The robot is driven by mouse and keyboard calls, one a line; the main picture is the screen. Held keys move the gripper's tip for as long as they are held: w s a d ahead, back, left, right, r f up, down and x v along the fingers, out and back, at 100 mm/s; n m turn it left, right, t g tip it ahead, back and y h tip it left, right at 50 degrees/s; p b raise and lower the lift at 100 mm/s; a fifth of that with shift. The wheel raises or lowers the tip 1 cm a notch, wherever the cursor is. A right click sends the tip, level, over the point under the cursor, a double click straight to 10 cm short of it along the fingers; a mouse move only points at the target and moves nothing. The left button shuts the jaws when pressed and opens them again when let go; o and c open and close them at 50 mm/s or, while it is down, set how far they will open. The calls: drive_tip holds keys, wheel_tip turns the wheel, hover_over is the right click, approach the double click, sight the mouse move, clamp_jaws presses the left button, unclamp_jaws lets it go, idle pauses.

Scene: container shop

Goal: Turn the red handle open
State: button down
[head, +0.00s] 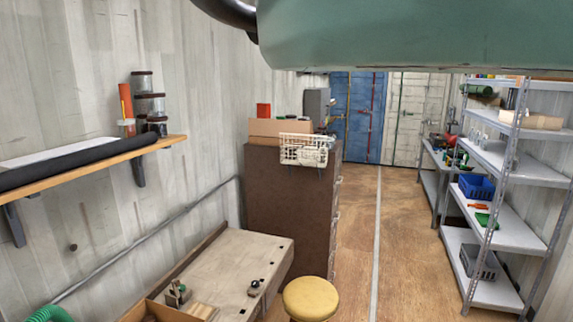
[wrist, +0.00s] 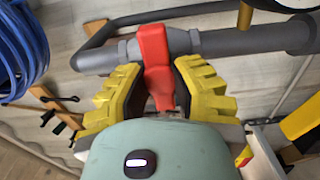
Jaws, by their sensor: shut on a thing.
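The red handle (wrist: 155,62) shows in the wrist view, on a grey pipe (wrist: 215,42) that runs across the top of the picture. My gripper (wrist: 158,85) has its yellow ridged fingers on both sides of the handle's lower part and is shut on it. The handle points down from the pipe, toward my gripper, across the pipe's line. The green body of my gripper hides what lies below the handle's end. Neither the handle nor my gripper's fingers can be made out in the head view.
A coiled blue hose (wrist: 22,48) hangs left of the pipe. In the head view a workbench (head: 225,262) and brown cabinet (head: 290,205) stand along the left wall, with a yellow stool (head: 310,298) beside them. Metal shelves (head: 495,235) stand right; the aisle floor (head: 395,230) is clear.

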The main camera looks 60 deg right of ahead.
drive_tip(key=shift+f+m+b, duration=0.1)
drive_tip(key=shift+m+b, duration=0.2)
drive_tip(key=shift+b, duration=0.05)
drive_tip(key=m+b, duration=1.7)
drive_tip(key=b, duration=1.5)
drive_tip(key=shift+m, duration=0.3)
drive_tip(key=c, duration=0.8)
unclamp_jaws()
drive_tip(key=shift+r, duration=0.2)
